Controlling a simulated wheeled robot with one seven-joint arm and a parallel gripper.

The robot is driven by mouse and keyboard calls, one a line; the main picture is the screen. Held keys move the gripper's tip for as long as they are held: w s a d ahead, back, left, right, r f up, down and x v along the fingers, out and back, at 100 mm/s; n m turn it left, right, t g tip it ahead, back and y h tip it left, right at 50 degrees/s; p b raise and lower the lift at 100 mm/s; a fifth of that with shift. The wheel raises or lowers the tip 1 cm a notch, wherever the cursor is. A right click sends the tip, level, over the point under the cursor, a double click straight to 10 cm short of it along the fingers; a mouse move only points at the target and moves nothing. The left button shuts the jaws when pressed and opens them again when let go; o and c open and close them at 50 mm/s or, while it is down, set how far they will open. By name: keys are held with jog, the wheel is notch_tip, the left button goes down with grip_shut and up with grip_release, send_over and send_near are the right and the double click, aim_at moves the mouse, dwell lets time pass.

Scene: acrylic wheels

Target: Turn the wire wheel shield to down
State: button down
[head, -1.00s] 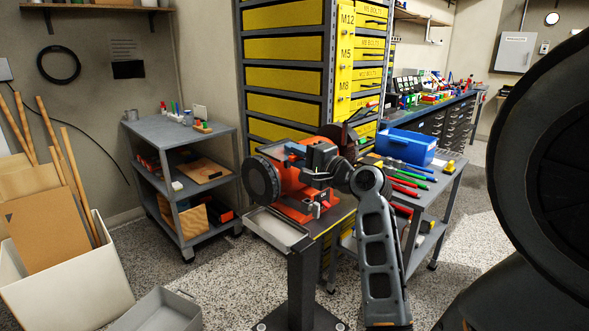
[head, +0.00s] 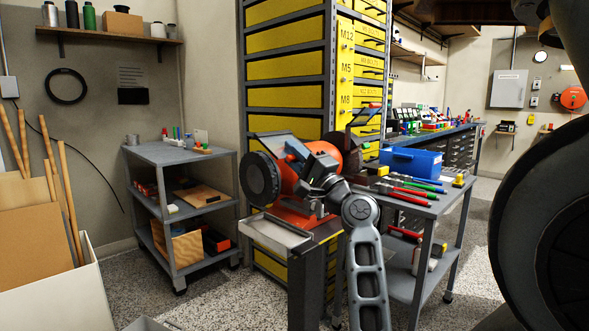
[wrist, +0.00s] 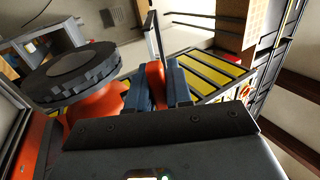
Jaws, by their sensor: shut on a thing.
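An orange bench grinder (head: 292,210) stands on a pedestal in the head view. A thick dark wheel (head: 262,180), apparently the wire wheel, is on its left end; it also shows in the wrist view (wrist: 85,68). A pale panel-like shield (head: 272,143) sits raised and tilted above that wheel. In the wrist view the shield (wrist: 153,38) shows nearly edge-on, beyond an orange-red arm piece. My gripper (wrist: 157,68) has its blue-grey fingers on both sides of that piece, shut on it. In the head view my gripper (head: 296,152) is beside the shield, partly hidden by my wrist.
A metal tray (head: 275,232) is in front of the grinder. A second shield (head: 363,118) stands at its right end. A tool cart (head: 425,207) with a blue bin (head: 410,161) stands right, a grey shelf cart (head: 180,155) left, and yellow drawers (head: 285,95) behind.

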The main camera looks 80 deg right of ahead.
jog(key=shift+w+f+t+b, duration=0.1)
jog(key=shift+f+t+b, duration=0.15)
jog(key=shift+t+b, duration=0.25)
jog(key=c, duration=1.1)
grip_release()
jog(key=shift+b+v, duration=0.5)
jog(key=shift+v, duration=3.4)
